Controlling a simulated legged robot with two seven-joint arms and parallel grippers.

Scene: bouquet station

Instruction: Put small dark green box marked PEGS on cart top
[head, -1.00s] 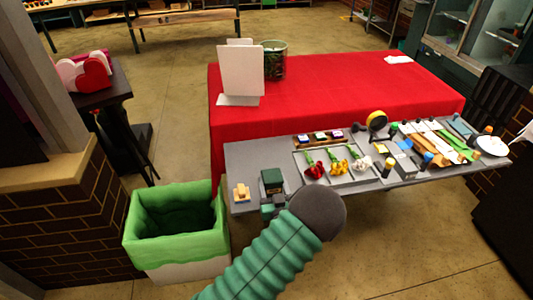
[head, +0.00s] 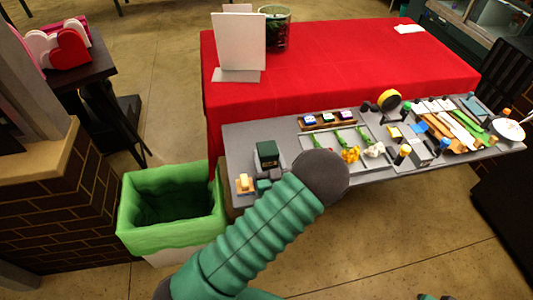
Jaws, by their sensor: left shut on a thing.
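A small dark green box (head: 267,153) shows in the head view at the left end of the grey cart top (head: 238,142). Its marking is too small to read. My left gripper (head: 267,178) is shut on the box from the near side; the dark round wrist is to its right. I cannot tell whether the box touches the top or is held just above it. Two small dark tips at the bottom edge may be my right gripper (head: 436,297), mostly cut off.
A small yellow and orange item (head: 244,183) sits at the cart's left corner. Flowers (head: 350,154), a rack of small jars (head: 327,119) and a tape roll (head: 389,100) lie to the right. A green-lined bin (head: 172,205) stands left; a red-covered table (head: 340,68) is behind.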

